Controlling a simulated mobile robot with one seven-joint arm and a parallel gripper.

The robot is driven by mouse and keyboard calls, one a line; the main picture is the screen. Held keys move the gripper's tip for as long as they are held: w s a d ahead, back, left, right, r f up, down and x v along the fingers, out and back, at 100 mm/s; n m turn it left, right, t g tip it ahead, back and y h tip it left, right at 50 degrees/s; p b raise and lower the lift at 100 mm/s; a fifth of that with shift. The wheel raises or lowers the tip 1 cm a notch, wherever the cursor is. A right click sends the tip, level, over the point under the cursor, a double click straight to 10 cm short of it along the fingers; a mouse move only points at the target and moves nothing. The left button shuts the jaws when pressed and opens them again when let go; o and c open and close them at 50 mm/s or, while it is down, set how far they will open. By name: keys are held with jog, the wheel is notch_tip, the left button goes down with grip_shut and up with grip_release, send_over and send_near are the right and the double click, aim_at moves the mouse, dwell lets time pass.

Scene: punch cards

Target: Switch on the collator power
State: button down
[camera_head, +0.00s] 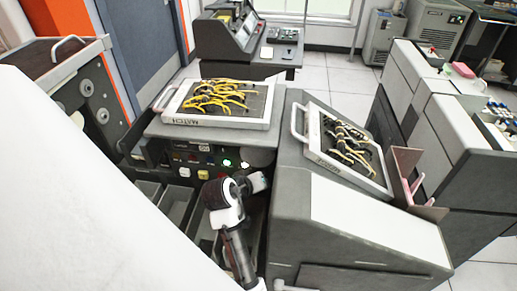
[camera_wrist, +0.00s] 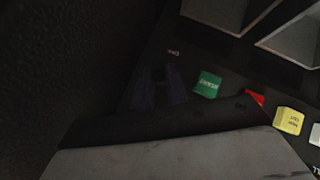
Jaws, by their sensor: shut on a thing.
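The collator (camera_head: 330,220) is a grey machine with a dark control panel (camera_head: 190,165) under its left plugboard. My gripper (camera_head: 262,181) is up against the right part of this panel. In the wrist view my gripper's dark fingers (camera_wrist: 158,88) are close together at the panel, just left of a green key (camera_wrist: 208,84). They are shut on a small part there, apparently the power switch, which they hide. A small label (camera_wrist: 173,52) above them is too small to read. A green lamp (camera_head: 228,162) glows on the panel in the head view.
A red key (camera_wrist: 255,97) and a yellow key (camera_wrist: 289,120) sit to the right of the green key. Open card pockets (camera_head: 178,205) lie below the panel. Two plugboards with yellow wires, left (camera_head: 195,121) and right (camera_head: 318,158), top the machine.

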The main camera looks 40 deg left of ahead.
jog(key=c, duration=1.7)
grip_release()
jog(key=v, duration=1.3)
jog(key=shift+s+r, duration=0.25)
jog(key=shift+r, duration=0.05)
